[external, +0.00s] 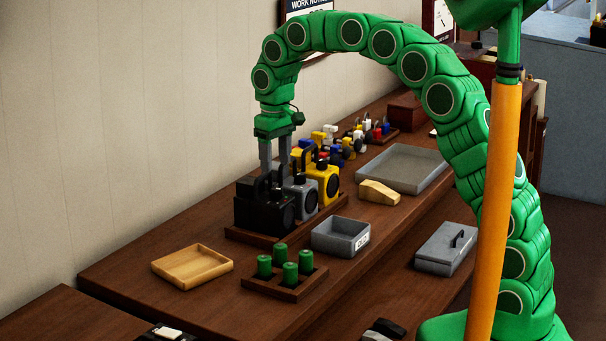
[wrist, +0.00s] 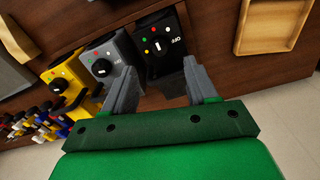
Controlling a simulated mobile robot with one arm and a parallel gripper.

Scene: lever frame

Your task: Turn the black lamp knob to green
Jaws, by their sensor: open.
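The black lamp (external: 258,214) stands at the near end of a row of lamps on the wooden table. In the wrist view the black lamp (wrist: 172,68) shows its knob (wrist: 157,46) with a white pointer line, ringed by small coloured dots and an "OFF" mark. The pointer looks roughly upright in the picture; which setting it marks is unclear. My gripper (external: 275,168) is open and points down at the black lamp. Contact cannot be told.
A grey lamp (external: 300,198) and a yellow lamp (external: 326,184) stand close beside the black one on a wooden rack. A wooden tray (external: 192,268), green cylinders in a holder (external: 284,286) and a grey bin (external: 341,238) lie nearby. A wall stands behind the table.

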